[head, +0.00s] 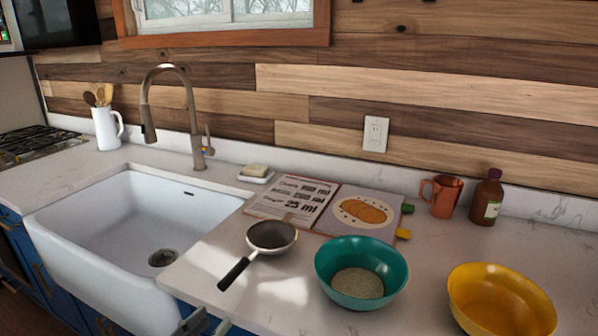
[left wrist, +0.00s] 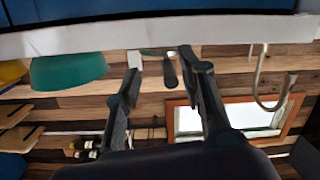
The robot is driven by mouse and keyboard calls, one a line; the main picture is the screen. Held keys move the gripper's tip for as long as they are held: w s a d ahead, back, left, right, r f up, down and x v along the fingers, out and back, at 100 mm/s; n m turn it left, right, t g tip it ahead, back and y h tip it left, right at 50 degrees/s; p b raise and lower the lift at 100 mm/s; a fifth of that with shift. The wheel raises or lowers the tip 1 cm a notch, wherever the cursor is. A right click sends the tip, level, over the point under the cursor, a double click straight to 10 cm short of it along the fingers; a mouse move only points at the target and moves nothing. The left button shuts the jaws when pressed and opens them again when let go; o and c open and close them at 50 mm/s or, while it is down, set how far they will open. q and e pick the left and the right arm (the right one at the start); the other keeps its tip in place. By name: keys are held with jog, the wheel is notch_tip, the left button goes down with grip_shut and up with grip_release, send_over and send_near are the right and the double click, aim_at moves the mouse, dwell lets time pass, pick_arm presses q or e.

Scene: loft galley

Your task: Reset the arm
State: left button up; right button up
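My left gripper (head: 208,324) shows only by its fingertips at the bottom edge of the head view, in front of the counter by the sink's right side. In the left wrist view, which is upside down, the left gripper (left wrist: 159,62) has its two dark fingers spread apart with nothing held between them. The rest of the left arm is hidden in the head view. My right gripper is in neither view.
An open cookbook (head: 290,205), copper mug (head: 446,198) and brown bottle (head: 486,200) are behind. The white sink (head: 75,222) and tall faucet (head: 190,110) are left.

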pick_arm(q)
jog(key=s+f+g+y, duration=0.5)
jog(key=s+f+g, duration=0.7)
jog(key=s+f, duration=0.85)
notch_tip(320, 180, down, 24)
jog(key=s+r+g, duration=0.1)
jog(key=s, duration=0.1)
jog(key=s+a+f, duration=0.1)
jog(key=s+f, duration=0.7)
jog(key=s+a+f+g, duration=0.1)
jog(key=s+a+f, duration=0.1)
jog(key=s+f, duration=0.5)
jog(key=shift+s+a+f+m+g+p, duration=0.3)
jog(key=shift+s+f+m+p, duration=0.1)
jog(key=shift+f, duration=0.3)
